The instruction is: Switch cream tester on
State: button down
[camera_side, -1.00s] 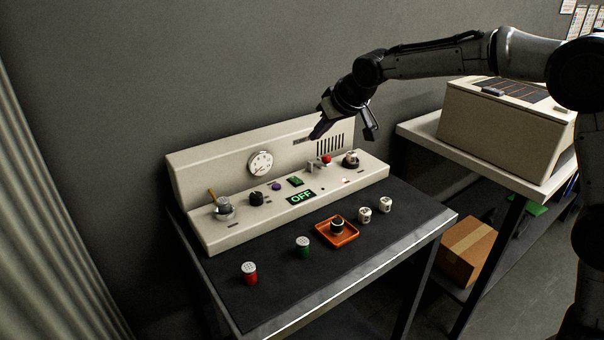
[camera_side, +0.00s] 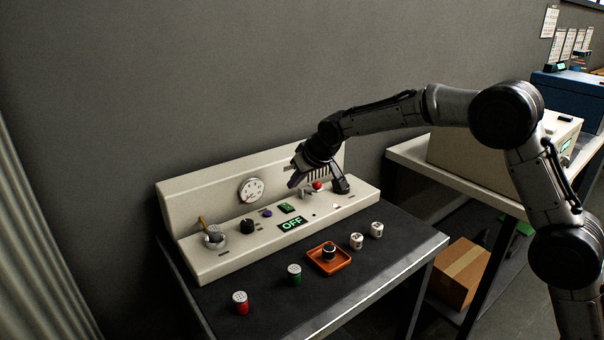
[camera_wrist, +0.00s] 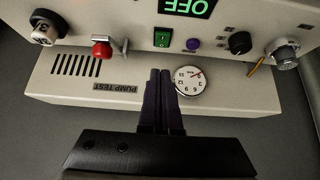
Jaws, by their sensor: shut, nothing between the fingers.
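The tester (camera_side: 185,262) is a cream-coloured console with a raised back, and its display (camera_side: 291,224) reads OFF in green. It also shows upside down in the wrist view (camera_wrist: 215,68). A green rocker switch (camera_side: 286,208) sits just behind the display; in the wrist view the switch (camera_wrist: 163,38) is above my fingertips. My gripper (camera_side: 292,184) is shut and empty, above the back of the console, apart from the switch. In the wrist view its dark fingers (camera_wrist: 160,75) are together beside the round gauge (camera_wrist: 189,81).
A red knob (camera_wrist: 101,49), purple button (camera_wrist: 193,43) and black knob (camera_wrist: 240,42) flank the switch. On the dark table stand a red shaker (camera_side: 240,303), a green shaker (camera_side: 295,275), an orange tray (camera_side: 345,266) and two white pots (camera_side: 357,241).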

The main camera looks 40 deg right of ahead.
aim_at(288, 207)
jog(key=f, duration=0.2)
jog(key=w+f, duration=0.1)
jog(key=f, duration=0.2)
jog(key=shift+w, duration=0.2)
jog(key=shift+f, duration=0.65)
jog(key=shift+s, duration=0.1)
jog(key=shift+s+f, duration=0.1)
jog(key=shift+f, duration=0.25)
jog(key=shift+r, duration=0.2)
jog(key=shift+r, duration=0.6)
jog(key=shift+r, duration=0.1)
